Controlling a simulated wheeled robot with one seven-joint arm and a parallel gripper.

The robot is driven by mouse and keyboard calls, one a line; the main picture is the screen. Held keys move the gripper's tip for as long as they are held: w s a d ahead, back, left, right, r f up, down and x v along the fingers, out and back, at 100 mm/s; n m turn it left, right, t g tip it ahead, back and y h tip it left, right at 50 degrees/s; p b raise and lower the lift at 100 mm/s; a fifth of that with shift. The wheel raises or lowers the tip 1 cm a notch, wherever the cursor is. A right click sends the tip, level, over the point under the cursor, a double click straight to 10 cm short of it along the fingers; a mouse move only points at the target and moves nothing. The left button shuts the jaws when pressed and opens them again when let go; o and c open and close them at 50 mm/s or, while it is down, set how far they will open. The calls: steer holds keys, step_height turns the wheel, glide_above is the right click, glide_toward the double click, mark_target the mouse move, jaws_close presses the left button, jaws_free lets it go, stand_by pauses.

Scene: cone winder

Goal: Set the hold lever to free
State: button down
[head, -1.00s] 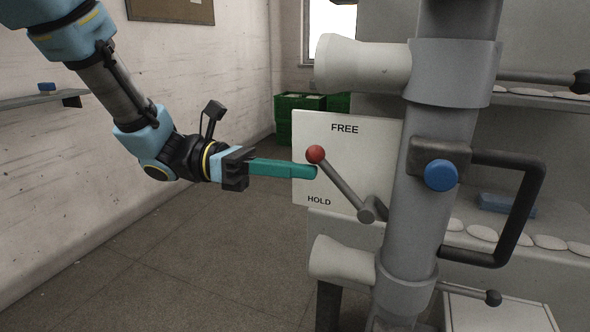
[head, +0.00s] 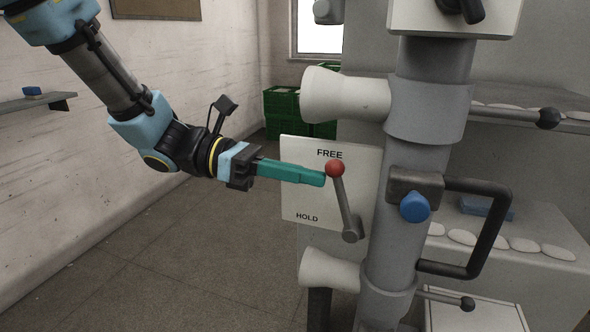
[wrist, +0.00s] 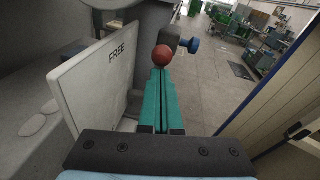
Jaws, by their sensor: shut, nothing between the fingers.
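The hold lever (head: 345,202) is a grey arm with a red ball knob (head: 335,168), pivoting at its lower right end. It stands steeply up, leaning a little left, with the knob just below the word FREE on the white plate (head: 300,185). HOLD is printed lower on the plate. My gripper (head: 323,178) is shut and empty, its teal fingers together. The fingertips are at the left of the knob, seemingly touching or very close. In the wrist view the red knob (wrist: 163,56) sits right at the fingertips, with the plate (wrist: 85,85) to the left.
A grey column (head: 395,240) stands right of the lever, with a blue knob (head: 415,207) and a black handle (head: 500,225). White cones (head: 345,95) project left above and below the plate. Open floor (head: 180,260) lies to the left. Green crates (head: 280,104) stand behind.

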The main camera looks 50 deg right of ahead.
steer(key=shift+s+d+r+p, duration=0.2)
steer(key=shift+s+r+p, duration=0.15)
steer(key=shift+s, duration=0.15)
steer(key=shift+s+d+r+p, duration=0.15)
steer(key=shift+s+r+p, duration=0.2)
steer(key=shift+s, duration=0.25)
steer(key=w+a+r+b, duration=0.1)
steer(key=w+a+r, duration=0.4)
steer(key=w, duration=0.5)
steer(key=shift+a+r, duration=0.3)
steer(key=shift+r, duration=0.25)
steer(key=shift+w, duration=0.1)
